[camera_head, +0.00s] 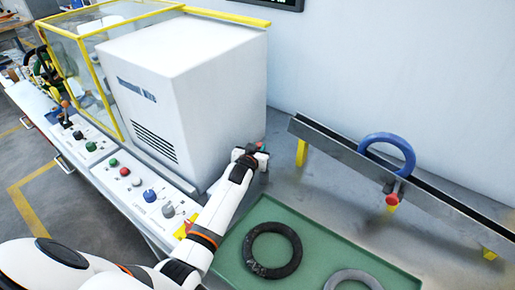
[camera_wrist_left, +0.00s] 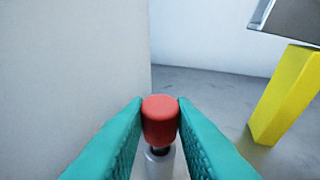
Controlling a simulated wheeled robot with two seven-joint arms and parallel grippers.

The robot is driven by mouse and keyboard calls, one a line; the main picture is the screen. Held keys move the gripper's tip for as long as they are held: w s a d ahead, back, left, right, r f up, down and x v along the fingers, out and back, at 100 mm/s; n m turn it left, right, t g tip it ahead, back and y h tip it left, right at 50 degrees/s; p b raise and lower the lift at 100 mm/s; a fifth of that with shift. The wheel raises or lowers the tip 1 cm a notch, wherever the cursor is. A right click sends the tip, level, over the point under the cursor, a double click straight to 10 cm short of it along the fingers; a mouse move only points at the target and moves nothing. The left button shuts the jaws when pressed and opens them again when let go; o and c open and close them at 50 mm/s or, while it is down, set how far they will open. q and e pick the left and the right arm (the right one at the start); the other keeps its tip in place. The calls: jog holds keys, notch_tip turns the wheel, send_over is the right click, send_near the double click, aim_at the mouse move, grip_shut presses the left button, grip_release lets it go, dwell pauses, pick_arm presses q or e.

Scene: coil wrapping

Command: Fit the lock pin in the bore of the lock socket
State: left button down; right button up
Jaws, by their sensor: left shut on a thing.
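The lock pin, with a red head (camera_wrist_left: 160,120), is between the teal fingers of my left gripper (camera_wrist_left: 160,106) in the left wrist view. The gripper is shut on the red head. A grey metal cylinder (camera_wrist_left: 158,164) shows below the head; I cannot tell whether it is the pin's shaft or the lock socket. In the head view my left gripper (camera_head: 258,151) is beside the right face of the white machine box, with a bit of red at its tip. The bore is not visible. My right gripper is not in view.
The white box (camera_head: 187,85) stands close left of the gripper. A metal rail (camera_head: 335,150) on yellow legs holds a blue ring (camera_head: 389,142), with a red knob (camera_head: 392,199) below it. A green tray (camera_head: 320,237) holds a black ring (camera_head: 272,267) and a grey ring (camera_head: 353,275).

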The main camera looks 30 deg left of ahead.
pick_arm(q)
jog(key=shift+f+b, duration=0.5)
jog(key=shift+f, duration=0.2)
jog(key=c, duration=1.1)
grip_release()
jog(key=shift+c, duration=0.2)
jog(key=shift+s, duration=0.1)
jog(key=v, duration=1.2)
jog(key=shift+p, duration=0.3)
jog(key=shift+r, duration=0.2)
